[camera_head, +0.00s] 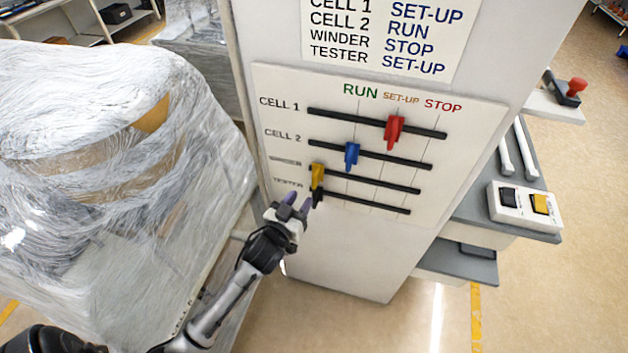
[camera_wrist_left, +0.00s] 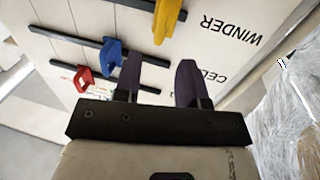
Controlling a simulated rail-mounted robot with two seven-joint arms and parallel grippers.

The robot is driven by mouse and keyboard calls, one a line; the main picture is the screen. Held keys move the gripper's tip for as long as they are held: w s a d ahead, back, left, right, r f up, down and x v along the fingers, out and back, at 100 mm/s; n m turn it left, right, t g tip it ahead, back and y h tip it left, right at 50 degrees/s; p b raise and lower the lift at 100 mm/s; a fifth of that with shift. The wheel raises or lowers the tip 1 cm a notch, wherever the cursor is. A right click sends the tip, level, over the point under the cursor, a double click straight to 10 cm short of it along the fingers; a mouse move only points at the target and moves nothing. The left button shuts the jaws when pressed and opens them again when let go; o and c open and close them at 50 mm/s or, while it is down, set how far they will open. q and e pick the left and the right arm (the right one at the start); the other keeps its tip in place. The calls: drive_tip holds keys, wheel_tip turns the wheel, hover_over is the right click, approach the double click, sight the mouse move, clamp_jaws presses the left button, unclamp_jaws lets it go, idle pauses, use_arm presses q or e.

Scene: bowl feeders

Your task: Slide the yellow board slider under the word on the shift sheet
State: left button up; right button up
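The shift sheet (camera_head: 385,40) reads WINDER STOP. The yellow slider (camera_head: 317,176) is near the left end of the WINDER slot, left of the RUN label; the wrist view also shows it (camera_wrist_left: 166,18). My left gripper (camera_head: 297,202) is open, its purple fingers just below and left of the yellow slider and the black slider (camera_head: 317,196). In the wrist view the left fingertips (camera_wrist_left: 158,78) are apart with nothing between them; the yellow slider is beyond them. I cannot tell whether a finger touches a slider. My right gripper is not in view.
The blue slider (camera_head: 352,155) is on the CELL 2 slot and the red slider (camera_head: 394,132) on CELL 1. The black one is at the left of TESTER. A wrapped pallet (camera_head: 90,150) stands left of the board. A switch box (camera_head: 525,206) is at right.

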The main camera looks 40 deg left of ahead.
sight(313, 182)
use_arm(q)
drive_tip(key=x, duration=0.8)
drive_tip(key=shift+c, duration=0.2)
clamp_jaws()
